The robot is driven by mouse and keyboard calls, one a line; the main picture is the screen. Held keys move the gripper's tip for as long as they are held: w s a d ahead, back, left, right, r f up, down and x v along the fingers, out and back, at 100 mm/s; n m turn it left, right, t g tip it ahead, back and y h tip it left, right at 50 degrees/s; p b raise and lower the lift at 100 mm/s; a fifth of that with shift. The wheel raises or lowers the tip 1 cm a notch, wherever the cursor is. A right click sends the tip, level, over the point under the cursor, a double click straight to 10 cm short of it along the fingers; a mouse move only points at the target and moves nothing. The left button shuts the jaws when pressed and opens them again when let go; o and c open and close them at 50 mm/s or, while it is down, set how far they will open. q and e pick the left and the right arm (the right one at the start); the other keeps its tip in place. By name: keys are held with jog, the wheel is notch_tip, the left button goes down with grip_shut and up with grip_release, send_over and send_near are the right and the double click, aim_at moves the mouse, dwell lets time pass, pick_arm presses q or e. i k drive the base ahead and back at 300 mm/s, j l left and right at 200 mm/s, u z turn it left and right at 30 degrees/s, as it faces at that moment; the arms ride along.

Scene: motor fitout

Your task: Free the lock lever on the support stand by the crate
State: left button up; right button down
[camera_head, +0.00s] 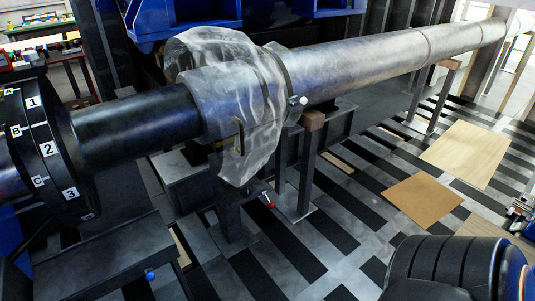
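The stand's upper part is partly hidden by translucent plastic wrap (235,85). No object is clearly a crate; blue box-like bodies (182,14) stand behind the shaft at the top. Neither of my grippers is in view.
The long grey shaft (375,65) crosses from left to upper right. A black flange with number labels (48,150) is at left. A dark bench (105,262) fills the lower left. Boards (422,199) lie on the striped floor. A black ribbed body (455,262) is at lower right.

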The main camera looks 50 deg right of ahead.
aim_at(271, 205)
jog(key=i+l, duration=0.15)
jog(key=l, duration=0.15)
jog(key=i+l, duration=0.15)
jog(key=l, duration=0.15)
jog(key=i+l+u, duration=0.1)
jog(key=i+l, duration=0.1)
jog(key=l, duration=0.25)
jog(key=i+l, duration=0.1)
jog(key=l, duration=0.25)
jog(key=i+l, duration=0.15)
jog(key=l, duration=0.25)
jog(key=l+u, duration=0.1)
jog(key=l, duration=1.35)
